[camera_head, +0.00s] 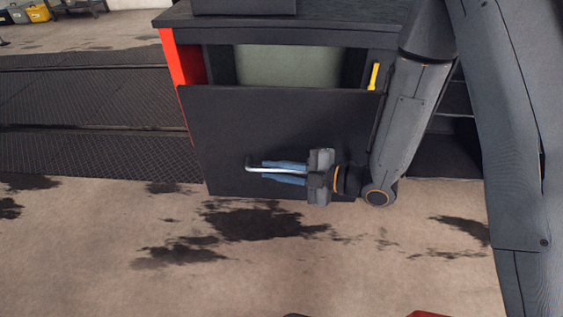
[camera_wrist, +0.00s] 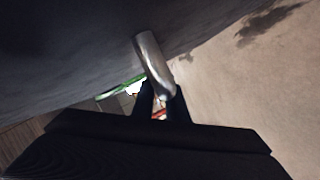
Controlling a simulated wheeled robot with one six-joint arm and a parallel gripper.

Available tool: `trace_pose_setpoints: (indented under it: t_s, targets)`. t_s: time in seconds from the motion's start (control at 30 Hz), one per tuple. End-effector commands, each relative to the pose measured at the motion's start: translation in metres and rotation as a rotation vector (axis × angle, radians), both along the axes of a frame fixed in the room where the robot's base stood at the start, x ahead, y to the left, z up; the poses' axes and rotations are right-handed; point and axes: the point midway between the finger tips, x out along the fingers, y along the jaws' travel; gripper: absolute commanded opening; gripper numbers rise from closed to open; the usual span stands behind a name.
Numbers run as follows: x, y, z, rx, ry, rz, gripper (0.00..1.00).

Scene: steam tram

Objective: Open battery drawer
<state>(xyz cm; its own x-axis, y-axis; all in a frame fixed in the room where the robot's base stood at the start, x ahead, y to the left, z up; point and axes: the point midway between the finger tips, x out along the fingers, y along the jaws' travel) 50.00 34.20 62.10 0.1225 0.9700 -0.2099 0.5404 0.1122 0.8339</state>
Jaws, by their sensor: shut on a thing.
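The battery drawer has a wide dark front panel (camera_head: 270,125) on the cabinet in the middle of the head view. A gap above the panel shows a grey-green surface (camera_head: 290,66) inside. A silver bar handle (camera_head: 285,171) is low on the panel; it also shows as a metal bar in the wrist view (camera_wrist: 150,58). My gripper (camera_head: 268,171) reaches in from the right, its blue fingers shut above and below the handle. In the wrist view the dark fingers (camera_wrist: 161,95) meet the bar's near end. The fingers and gripper body hide part of the handle.
The cabinet has a dark top (camera_head: 340,25), a red side (camera_head: 182,60) and a small yellow lever (camera_head: 374,76) at its upper right. Dark open shelves (camera_head: 450,140) stand right of my forearm. The stained floor (camera_head: 150,270) in front is largely clear.

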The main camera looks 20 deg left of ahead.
Motion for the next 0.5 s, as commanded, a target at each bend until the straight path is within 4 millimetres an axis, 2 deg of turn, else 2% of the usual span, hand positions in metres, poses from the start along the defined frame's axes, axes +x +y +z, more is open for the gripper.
trace_pose_setpoints:
  t_s: [0.23,0.27,0.37,0.5]
  targets:
    - [0.0024,-0.0045,-0.0038,-0.01,0.006,-0.013,0.0]
    - [0.0024,-0.0045,-0.0038,-0.01,0.006,-0.013,0.14]
    - [0.0013,-0.0032,-0.0034,-0.009,0.005,-0.009,0.31]
    - [-0.0011,0.0006,-0.0022,-0.006,0.005,-0.002,0.31]
